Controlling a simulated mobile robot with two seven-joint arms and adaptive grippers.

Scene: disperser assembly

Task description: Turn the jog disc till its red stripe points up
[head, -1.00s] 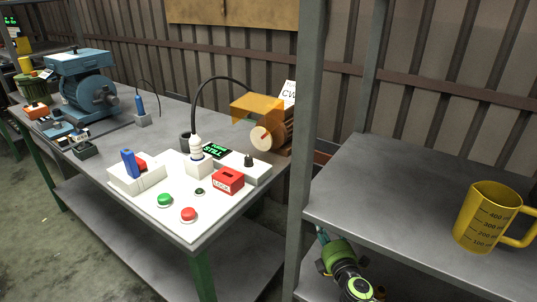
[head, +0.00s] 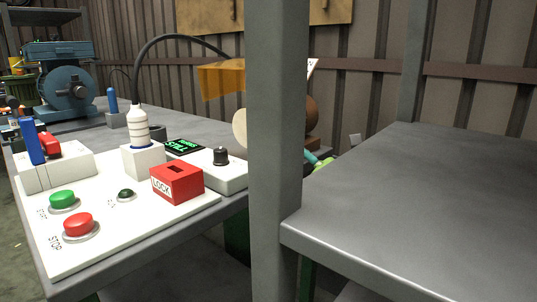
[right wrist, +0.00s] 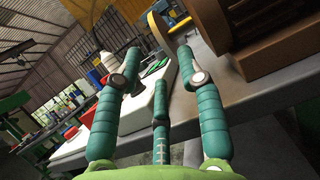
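The cream jog disc (head: 240,128) sits on the front of a brown round drum (head: 312,118) at the bench's right end. The grey post hides part of the disc in the head view, and I cannot see its red stripe now. My right gripper (right wrist: 160,66) is open and empty, its teal fingers apart. In the right wrist view the disc shows nearly edge-on (right wrist: 160,32), just beyond the fingertips. In the head view only a bit of the right gripper (head: 318,160) shows, beside the post below the drum. My left gripper is not in view.
A grey post (head: 277,120) stands before the drum. An orange guard (head: 221,78) hangs above the disc. The right shelf (head: 420,200) is bare where visible.

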